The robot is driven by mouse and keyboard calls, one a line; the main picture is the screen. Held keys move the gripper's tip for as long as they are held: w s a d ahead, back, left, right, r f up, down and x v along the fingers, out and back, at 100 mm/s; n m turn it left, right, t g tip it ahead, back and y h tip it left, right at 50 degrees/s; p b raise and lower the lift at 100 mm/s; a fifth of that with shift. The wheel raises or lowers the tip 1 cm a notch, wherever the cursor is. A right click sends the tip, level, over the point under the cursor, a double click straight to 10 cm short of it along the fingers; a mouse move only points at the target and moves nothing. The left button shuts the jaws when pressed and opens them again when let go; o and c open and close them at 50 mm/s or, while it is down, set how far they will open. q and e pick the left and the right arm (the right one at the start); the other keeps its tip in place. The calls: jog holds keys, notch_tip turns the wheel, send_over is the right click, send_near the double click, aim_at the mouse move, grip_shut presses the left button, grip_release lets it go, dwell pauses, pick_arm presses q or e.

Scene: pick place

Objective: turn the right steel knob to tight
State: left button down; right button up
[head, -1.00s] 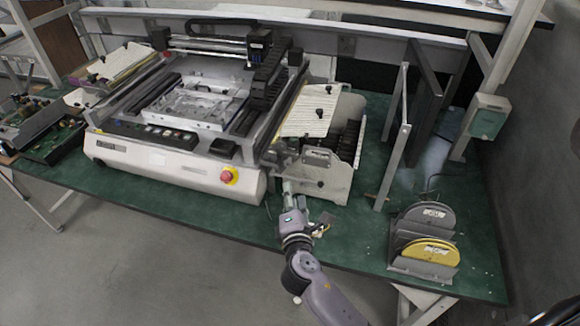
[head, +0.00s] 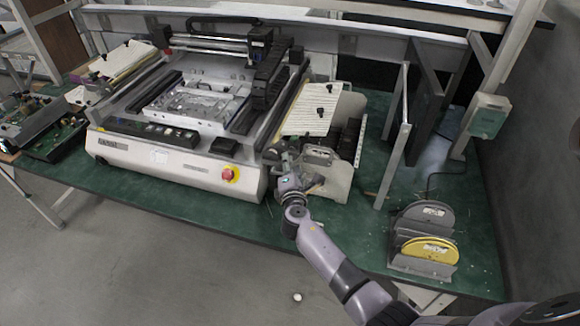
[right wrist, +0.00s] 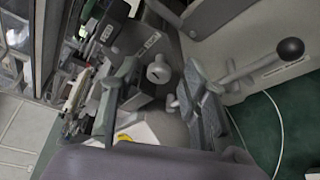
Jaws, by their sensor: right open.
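In the right wrist view a round steel knob (right wrist: 159,71) stands out from the grey machine, just beyond and between my finger ends. My right gripper (head: 281,158) is open, at the right front corner of the machine (head: 180,172). Its two fingers lie on either side of the knob in the picture, apart from it as far as I can tell. In the head view the knob is hidden or too small to tell, behind my right gripper. My left gripper is in neither view.
A lever with a black ball end (right wrist: 290,48) sits right of the knob in the wrist view. A feeder unit (head: 330,183) stands close right of my gripper. Reels in a rack (head: 424,240) stand farther right.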

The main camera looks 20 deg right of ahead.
grip_shut()
jog(key=m+b, duration=0.1)
jog(key=b, duration=0.3)
jog(key=m+t+b, duration=0.1)
jog(key=m+b, duration=0.1)
jog(key=b, duration=0.2)
jog(key=m+t+b, duration=0.1)
jog(key=b, duration=0.3)
jog(key=shift+s+f+m, duration=0.1)
jog(key=shift+f+m, duration=0.2)
dwell(0.3)
grip_release()
dwell(0.3)
